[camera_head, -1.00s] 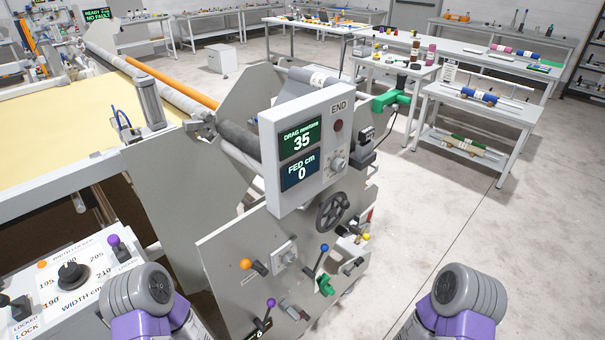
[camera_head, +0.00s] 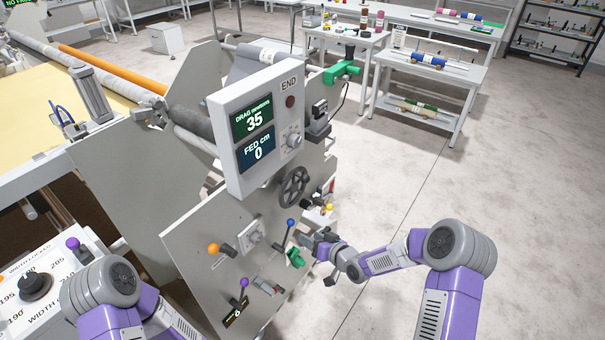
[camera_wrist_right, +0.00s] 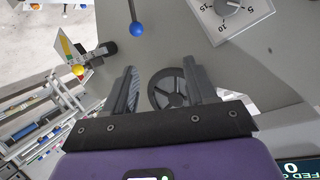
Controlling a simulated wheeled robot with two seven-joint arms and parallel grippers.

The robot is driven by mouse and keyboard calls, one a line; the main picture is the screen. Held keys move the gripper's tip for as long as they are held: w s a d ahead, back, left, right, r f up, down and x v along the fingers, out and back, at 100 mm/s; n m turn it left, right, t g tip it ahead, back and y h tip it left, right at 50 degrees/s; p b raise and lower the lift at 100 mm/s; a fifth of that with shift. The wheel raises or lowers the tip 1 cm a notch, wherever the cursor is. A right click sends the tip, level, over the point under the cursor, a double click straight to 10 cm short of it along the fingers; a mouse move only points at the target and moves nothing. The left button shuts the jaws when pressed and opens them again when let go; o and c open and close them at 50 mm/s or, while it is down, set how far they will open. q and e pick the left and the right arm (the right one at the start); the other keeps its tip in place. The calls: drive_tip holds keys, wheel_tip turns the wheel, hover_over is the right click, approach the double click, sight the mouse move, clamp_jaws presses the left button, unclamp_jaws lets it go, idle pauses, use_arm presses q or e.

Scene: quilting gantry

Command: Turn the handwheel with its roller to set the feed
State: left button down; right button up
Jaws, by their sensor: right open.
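The dark spoked handwheel (camera_head: 294,187) is on the grey end panel, below the display box (camera_head: 240,180). The display reads DRAG 35 newtons and FED 0 cm. A grey roller (camera_head: 252,66) shows behind the box. My right gripper (camera_head: 318,240) is in front of the panel, below and right of the handwheel, and is not holding it. In the right wrist view its two fingers (camera_wrist_right: 160,72) are spread and empty, with the handwheel (camera_wrist_right: 166,88) showing between them, beyond the tips. My left arm (camera_head: 103,290) shows at lower left; its gripper is out of view.
Close to my right gripper are a blue-knobbed lever (camera_head: 290,222), a green handle (camera_head: 295,258) and a yellow knob (camera_head: 329,207). An orange knob (camera_head: 214,248) and a purple knob (camera_head: 243,282) are further left. The floor (camera_head: 420,180) at right is clear.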

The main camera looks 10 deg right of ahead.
sight(305, 178)
drive_tip(key=w+d+r+n+t+y, duration=0.1)
drive_tip(key=w+r, duration=0.1)
drive_tip(key=r, duration=0.3)
drive_tip(key=w+d+r+n+t+y, duration=0.1)
drive_tip(key=w+r, duration=0.1)
drive_tip(key=r, duration=0.2)
drive_tip(key=w+d+r+n+t+y, duration=0.1)
drive_tip(key=w+r+n, duration=0.1)
drive_tip(key=r, duration=0.3)
drive_tip(key=shift+w+d+r, duration=0.3)
drive_tip(key=shift+w, duration=0.3)
drive_tip(key=shift+x, duration=3.55)
clamp_jaws()
